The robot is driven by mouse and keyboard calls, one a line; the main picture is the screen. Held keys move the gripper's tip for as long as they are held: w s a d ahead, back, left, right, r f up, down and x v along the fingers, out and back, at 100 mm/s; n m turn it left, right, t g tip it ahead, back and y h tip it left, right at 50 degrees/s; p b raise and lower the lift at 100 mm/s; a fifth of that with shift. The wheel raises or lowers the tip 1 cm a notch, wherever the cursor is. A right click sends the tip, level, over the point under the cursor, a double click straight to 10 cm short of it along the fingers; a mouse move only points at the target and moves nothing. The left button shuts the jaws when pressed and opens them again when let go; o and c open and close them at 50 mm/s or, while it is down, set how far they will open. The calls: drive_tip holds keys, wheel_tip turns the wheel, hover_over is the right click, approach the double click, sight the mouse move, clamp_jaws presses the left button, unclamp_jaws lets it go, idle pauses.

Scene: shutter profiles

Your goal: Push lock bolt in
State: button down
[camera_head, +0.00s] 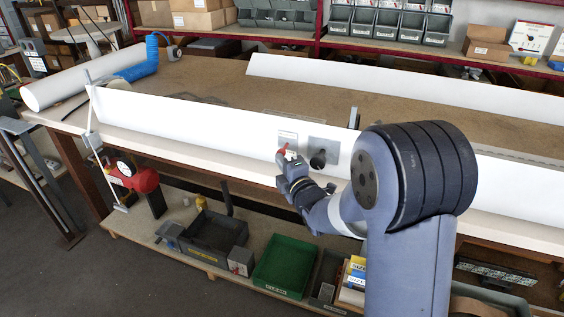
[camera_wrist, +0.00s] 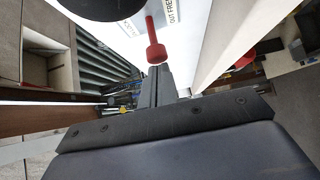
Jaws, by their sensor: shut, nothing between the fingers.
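The lock bolt is red and stands out from the face of a long white profile (camera_head: 200,117). In the wrist view the bolt (camera_wrist: 156,50) has a thin stem and a wider round head. The head is just beyond my fingertips. My gripper (camera_wrist: 161,72) is shut and empty, its fingers pointing at the bolt head. I cannot tell whether they touch it. In the head view my gripper (camera_head: 287,156) is at the profile face, over the bolt (camera_head: 282,150), partly hiding it. A white label (camera_wrist: 175,12) beside the bolt reads "OUT FREE".
A grey plate (camera_head: 331,146) with a dark round knob (camera_head: 318,159) is on the profile, just right of the bolt. A second white profile (camera_head: 400,84) lies behind on the workbench. Below are a green bin (camera_head: 285,262) and a red tool (camera_head: 134,175).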

sight(284, 149)
drive_tip(key=w+b, duration=0.1)
drive_tip(key=w+d+b, duration=0.1)
drive_tip(key=shift+w+r, duration=0.15)
drive_tip(key=shift+w, duration=0.15)
idle(0.3)
